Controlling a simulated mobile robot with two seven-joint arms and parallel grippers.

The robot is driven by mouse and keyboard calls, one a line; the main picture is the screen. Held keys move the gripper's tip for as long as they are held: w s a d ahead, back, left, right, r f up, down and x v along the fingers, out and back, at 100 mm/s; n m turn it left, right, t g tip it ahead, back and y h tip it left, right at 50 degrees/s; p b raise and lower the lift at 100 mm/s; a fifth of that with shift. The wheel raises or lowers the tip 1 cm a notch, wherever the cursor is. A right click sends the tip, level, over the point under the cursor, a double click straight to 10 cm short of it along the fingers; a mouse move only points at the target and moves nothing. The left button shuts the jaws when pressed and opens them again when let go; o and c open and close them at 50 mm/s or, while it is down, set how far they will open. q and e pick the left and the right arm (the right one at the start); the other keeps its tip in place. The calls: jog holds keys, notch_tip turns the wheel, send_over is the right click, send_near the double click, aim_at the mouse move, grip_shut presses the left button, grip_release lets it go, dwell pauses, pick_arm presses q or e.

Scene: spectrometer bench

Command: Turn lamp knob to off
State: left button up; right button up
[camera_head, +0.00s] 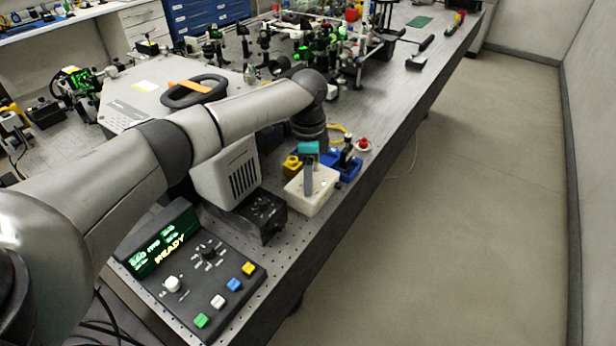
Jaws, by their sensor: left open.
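A control panel (190,270) lies at the near edge of the bench, with a green display reading READY. It carries a white knob (172,284), a black knob (208,249) with marks around it, and several coloured buttons. A pale vented housing (226,172) stands behind it, next to a black box (258,216) with small controls on it. I cannot tell which knob is the lamp's. My left arm reaches across above the housing. My left gripper (308,178) points down over a white box (322,197), open; its fingertips are hard to make out. My right gripper is out of view.
A blue tray (347,168) with small parts sits just beyond the white box. Optics on posts crowd the far bench.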

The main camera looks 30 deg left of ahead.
pick_arm(q)
grip_shut()
dwell(0.4)
